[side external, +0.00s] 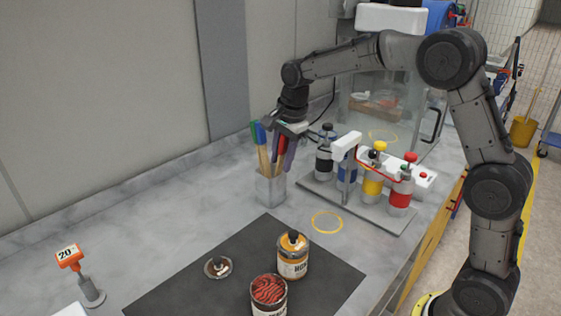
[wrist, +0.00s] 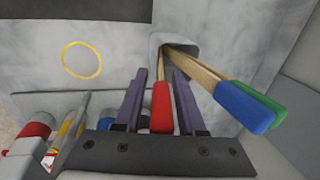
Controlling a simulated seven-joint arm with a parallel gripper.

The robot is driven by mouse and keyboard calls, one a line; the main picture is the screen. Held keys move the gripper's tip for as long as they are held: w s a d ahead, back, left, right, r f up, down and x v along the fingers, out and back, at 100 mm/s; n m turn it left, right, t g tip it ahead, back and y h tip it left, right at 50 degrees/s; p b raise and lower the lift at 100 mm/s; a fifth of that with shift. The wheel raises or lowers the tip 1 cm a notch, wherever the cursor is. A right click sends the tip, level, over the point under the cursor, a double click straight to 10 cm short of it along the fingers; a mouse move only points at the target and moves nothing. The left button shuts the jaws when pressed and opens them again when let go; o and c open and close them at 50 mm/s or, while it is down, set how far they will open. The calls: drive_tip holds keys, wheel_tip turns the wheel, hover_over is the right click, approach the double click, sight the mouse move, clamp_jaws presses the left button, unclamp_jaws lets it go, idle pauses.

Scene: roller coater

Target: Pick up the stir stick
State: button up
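Three wooden stir sticks with coloured ends lean in a grey square cup (side external: 270,188); its mouth also shows in the wrist view (wrist: 157,42). The blue-ended stick (wrist: 243,106) and green-ended stick (wrist: 255,97) lean to the right in the wrist view. The red-ended stick (wrist: 161,107) stands between the two purple fingers of my gripper (wrist: 158,85). Narrow gaps seem to show on both sides of the red end, so my gripper is open around it. In the side view my gripper (side external: 285,155) points down over the cup, partly hiding the sticks.
A rack of colour bottles (side external: 373,183) stands right of the cup, close to my gripper. A yellow ring (side external: 327,222) is marked on the counter. A dark mat (side external: 205,292) in front holds an orange can (side external: 293,262) and a can with red contents (side external: 268,290).

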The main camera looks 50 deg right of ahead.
clamp_jaws()
